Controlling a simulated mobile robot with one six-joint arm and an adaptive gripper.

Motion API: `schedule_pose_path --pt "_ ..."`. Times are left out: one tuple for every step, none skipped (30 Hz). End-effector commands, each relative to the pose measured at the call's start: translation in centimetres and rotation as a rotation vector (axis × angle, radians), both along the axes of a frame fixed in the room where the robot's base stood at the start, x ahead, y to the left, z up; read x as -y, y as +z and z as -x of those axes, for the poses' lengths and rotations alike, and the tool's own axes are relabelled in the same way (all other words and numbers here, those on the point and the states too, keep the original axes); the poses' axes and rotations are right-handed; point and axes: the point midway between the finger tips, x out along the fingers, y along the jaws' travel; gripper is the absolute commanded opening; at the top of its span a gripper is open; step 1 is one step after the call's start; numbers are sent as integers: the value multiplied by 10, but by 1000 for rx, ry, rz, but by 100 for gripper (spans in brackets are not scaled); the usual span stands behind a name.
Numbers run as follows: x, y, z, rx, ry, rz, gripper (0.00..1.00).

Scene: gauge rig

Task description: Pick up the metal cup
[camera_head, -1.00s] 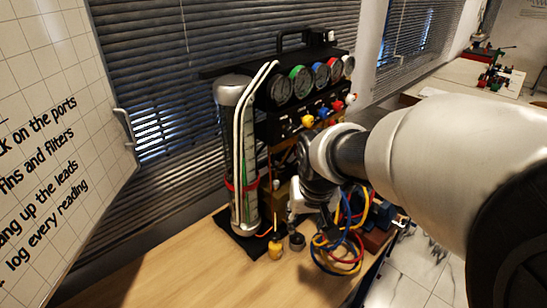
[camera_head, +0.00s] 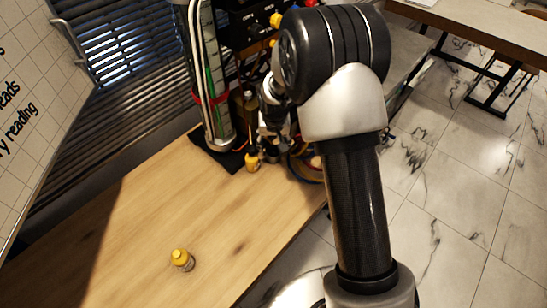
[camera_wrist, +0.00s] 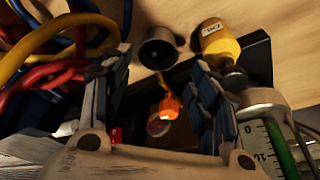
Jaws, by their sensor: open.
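The metal cup (camera_wrist: 158,50) is a small grey cup with a dark open mouth, seen from above in the wrist view. It lies beyond and between the tips of my gripper (camera_wrist: 161,64), closer to the left finger. My gripper is open, with nothing between the fingers that I can see held. Whether a finger touches the cup is unclear. In the head view my arm and gripper (camera_head: 273,135) reach down beside the rig and hide the cup.
Red, blue and yellow hoses (camera_wrist: 50,50) crowd the left. A gauge cylinder (camera_wrist: 270,130) is at right.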

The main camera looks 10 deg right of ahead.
Motion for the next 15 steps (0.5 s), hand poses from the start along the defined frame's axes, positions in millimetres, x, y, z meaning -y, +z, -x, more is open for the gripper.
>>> schedule_pose_path --pt "1 -13 -2 -2 0 1 55" --pt "1 -17 -4 -1 -1 0 55" --pt "1 -22 -6 0 -1 0 55" --pt "1 -26 -6 0 -1 0 55" --pt "1 -28 -7 0 -1 0 55" --pt "1 -30 -8 0 -1 0 55" --pt "2 -31 -9 1 -1 0 55" --pt "2 -32 -9 1 -1 0 55" --pt "2 -33 -10 1 -1 0 55" --pt "2 -34 -10 1 -1 0 55" --pt "2 -36 -10 1 0 0 55" --pt "2 -39 -11 1 0 0 55" --pt "3 -42 -12 0 0 0 55" --pt "3 -46 -13 0 0 0 55" --pt "4 -52 -14 -1 0 0 55"
